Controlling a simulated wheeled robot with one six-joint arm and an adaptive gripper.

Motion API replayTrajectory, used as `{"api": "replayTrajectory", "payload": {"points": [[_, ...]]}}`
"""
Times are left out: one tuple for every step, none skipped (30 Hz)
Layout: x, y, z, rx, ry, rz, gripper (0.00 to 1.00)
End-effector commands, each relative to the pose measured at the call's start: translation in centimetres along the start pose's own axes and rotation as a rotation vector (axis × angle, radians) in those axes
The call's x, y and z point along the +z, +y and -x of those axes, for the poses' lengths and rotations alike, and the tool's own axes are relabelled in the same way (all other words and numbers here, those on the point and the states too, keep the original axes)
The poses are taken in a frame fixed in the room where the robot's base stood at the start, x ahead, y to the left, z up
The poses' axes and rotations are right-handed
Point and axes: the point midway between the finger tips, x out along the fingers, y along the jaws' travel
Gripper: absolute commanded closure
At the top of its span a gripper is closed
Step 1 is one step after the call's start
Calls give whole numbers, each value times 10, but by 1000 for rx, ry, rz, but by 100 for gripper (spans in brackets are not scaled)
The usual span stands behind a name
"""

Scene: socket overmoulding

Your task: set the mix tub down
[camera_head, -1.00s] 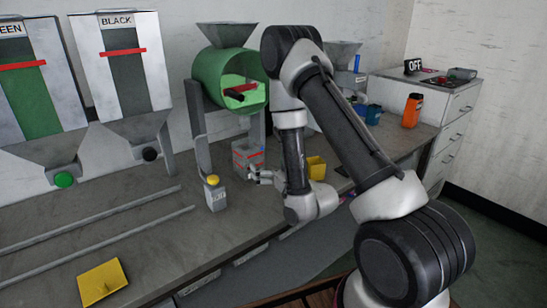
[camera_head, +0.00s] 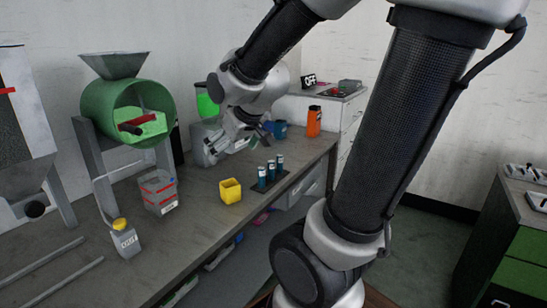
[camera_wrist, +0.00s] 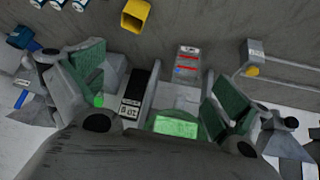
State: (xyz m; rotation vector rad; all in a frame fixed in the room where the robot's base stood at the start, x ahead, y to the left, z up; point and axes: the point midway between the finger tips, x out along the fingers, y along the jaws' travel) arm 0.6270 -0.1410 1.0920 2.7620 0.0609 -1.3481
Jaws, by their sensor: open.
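The mix tub (camera_head: 159,192), a clear grey tub with red bands and a label, stands upright on the bench in front of the green mixer drum (camera_head: 140,112). It also shows in the wrist view (camera_wrist: 188,66), beyond my fingers. My gripper (camera_head: 230,143) is open, to the right of the tub and raised above the bench, apart from it. In the wrist view its green-padded fingers (camera_wrist: 158,90) are spread wide with nothing held between them.
A yellow cup (camera_head: 230,191) and blue vials (camera_head: 271,171) stand right of the tub. A machine with a green window (camera_head: 207,105) is behind my gripper. An orange bottle (camera_head: 314,121) is farther right.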

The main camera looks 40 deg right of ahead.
Motion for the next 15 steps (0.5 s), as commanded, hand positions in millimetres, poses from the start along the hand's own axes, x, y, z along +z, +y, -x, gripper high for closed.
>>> {"api": "replayTrajectory", "payload": {"points": [[16,2,29,4,-38,-18,0],[28,3,43,5,-71,-27,0],[44,3,60,4,-112,-39,0],[55,2,72,3,-140,-48,0],[65,2,82,2,-166,-55,0],[78,1,94,0,-197,-63,0],[86,1,102,-1,-217,-68,0],[93,0,109,-2,-234,-72,0],[101,0,116,-3,-253,-77,0],[106,-1,120,-4,-265,-79,0],[109,-1,122,-5,-272,-81,0],[112,-2,125,-6,-281,-82,0],[114,-2,126,-6,-285,-83,0],[114,-2,126,-6,-287,-83,0],[115,-2,127,-6,-289,-83,0]]}}
